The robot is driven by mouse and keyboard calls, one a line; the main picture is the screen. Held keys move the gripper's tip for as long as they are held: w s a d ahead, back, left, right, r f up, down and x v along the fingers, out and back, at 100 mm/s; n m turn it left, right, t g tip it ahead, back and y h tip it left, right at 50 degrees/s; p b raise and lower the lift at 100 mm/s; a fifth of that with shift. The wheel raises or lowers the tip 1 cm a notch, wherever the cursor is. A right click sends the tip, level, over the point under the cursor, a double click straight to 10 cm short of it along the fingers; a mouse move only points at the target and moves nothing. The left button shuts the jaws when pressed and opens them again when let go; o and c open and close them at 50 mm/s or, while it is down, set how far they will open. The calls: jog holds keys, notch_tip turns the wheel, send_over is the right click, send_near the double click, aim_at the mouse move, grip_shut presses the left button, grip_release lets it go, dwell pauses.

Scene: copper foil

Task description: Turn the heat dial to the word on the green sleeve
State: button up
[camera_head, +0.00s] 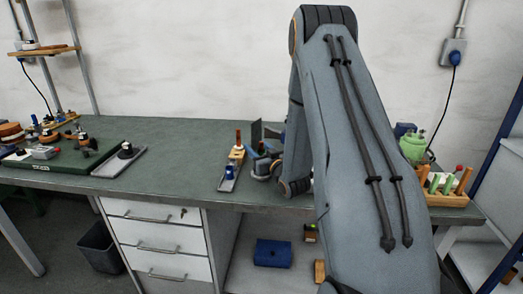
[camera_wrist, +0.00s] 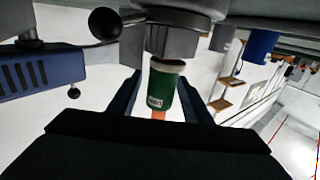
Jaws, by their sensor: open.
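A green sleeve (camera_wrist: 163,90) with a small white label shows in the middle of the wrist view, against a grey block (camera_wrist: 172,42) and with an orange part (camera_wrist: 159,114) at its other end. The label's word is too small to read. My gripper (camera_wrist: 158,78) is open, its two dark fingers on either side of the sleeve; I cannot tell if they touch it. In the head view my gripper (camera_head: 266,168) is low over the bench, largely hidden by my arm. A black round knob (camera_wrist: 104,24) is at upper left of the wrist view; I cannot tell if it is the heat dial.
A blue vented box (camera_wrist: 40,68) is left of the fingers. A blue cylinder (camera_wrist: 262,44) is to the right. On the green bench (camera_head: 180,150), a narrow tray (camera_head: 227,184) stands left of my gripper. A wooden rack (camera_head: 452,199) of handles is at right. Bench between trays is clear.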

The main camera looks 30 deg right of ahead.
jog(key=shift+w, duration=0.2)
jog(key=shift+c, duration=0.3)
jog(key=c, duration=0.3)
jog(key=shift+c, duration=0.2)
jog(key=c, duration=0.7)
jog(key=shift+s+d+r+m+g+h, duration=0.1)
jog(key=shift+d+m+g+h, duration=0.2)
jog(key=shift+m+h, duration=0.75)
jog(key=shift+s+d+f+m+g+h, duration=0.1)
jog(key=shift+d+m+g+h, duration=0.3)
jog(key=shift+h, duration=1)
jog(key=shift+d+r+m+g+h, duration=0.1)
jog(key=shift+d+m+h, duration=0.05)
jog(key=shift+m+h, duration=0.95)
